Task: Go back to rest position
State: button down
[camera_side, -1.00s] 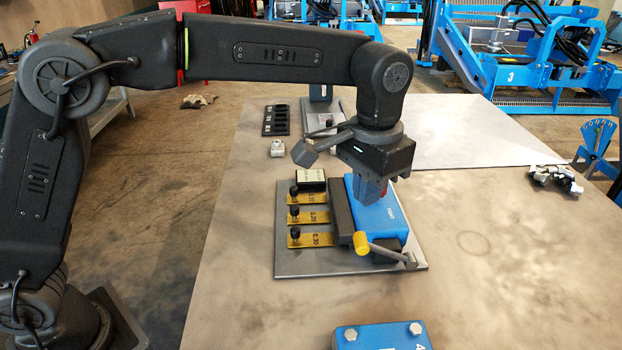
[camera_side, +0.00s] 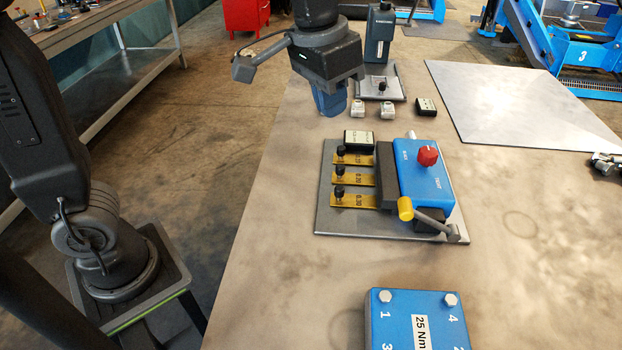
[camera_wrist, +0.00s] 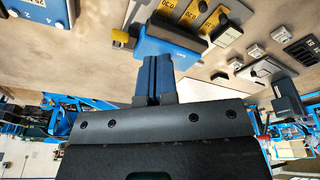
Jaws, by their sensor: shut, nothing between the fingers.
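My gripper (camera_side: 331,112) hangs above the table in the side view, behind and left of the blue clamp box. Its blue fingers are together with nothing between them; in the wrist view they also show closed (camera_wrist: 153,62). The blue clamp box (camera_side: 424,180) sits on a grey plate (camera_side: 335,228), with a red knob on top and a yellow-ended lever at its front. My gripper is apart from it.
Yellow tags (camera_side: 352,179) with black knobs lie on the plate. A blue bolt block (camera_side: 392,325) stands at the table's front. Small grey blocks (camera_side: 387,110) and a blue upright unit (camera_side: 379,38) are at the back. The table's right side is largely clear.

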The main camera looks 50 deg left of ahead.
jog(key=s+a+f+n+t, duration=0.1)
jog(key=s+a+f, duration=0.2)
jog(key=s+a, duration=0.2)
jog(key=s+a+f+t, duration=0.2)
jog(key=s+a, duration=0.3)
jog(key=s, duration=0.4)
jog(key=shift+f+n+y, duration=0.3)
jog(key=shift+f+n, duration=0.1)
jog(key=shift+f, duration=0.15)
dwell(2.0)
